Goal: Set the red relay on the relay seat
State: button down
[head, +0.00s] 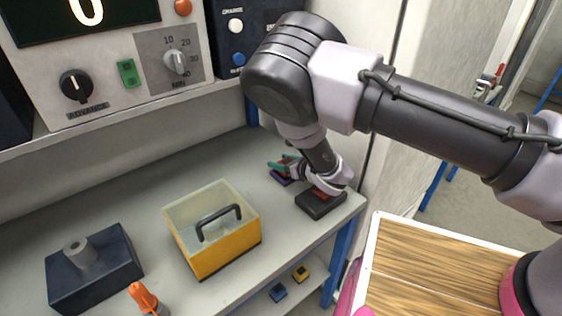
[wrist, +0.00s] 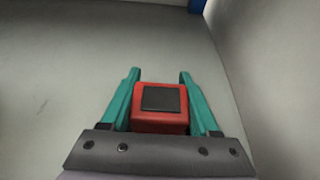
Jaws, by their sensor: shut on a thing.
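In the wrist view the red relay (wrist: 160,107), a red block with a dark square on its face, sits between the two teal fingers of my gripper (wrist: 159,95), which are shut on it. In the head view my gripper (head: 284,164) is low over the right rear of the counter, its fingers pointing left; the relay is mostly hidden there. A small purple piece (head: 281,179) shows just below the fingers. A black block with a red patch on top (head: 320,205) stands at the counter's right front, under my wrist. I cannot tell which of these is the relay seat.
A yellow box with a clear upper part and dark handle (head: 211,233) stands mid-counter. A dark blue block with a grey knob (head: 95,268) and an orange tool (head: 147,298) are left. The wall panel (head: 105,75) is behind. Small blue and yellow blocks lie on the lower shelf.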

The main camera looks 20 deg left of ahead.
jog(key=shift+c, duration=0.6)
grip_release()
jog(key=shift+r, duration=0.15)
jog(key=v, duration=1.2)
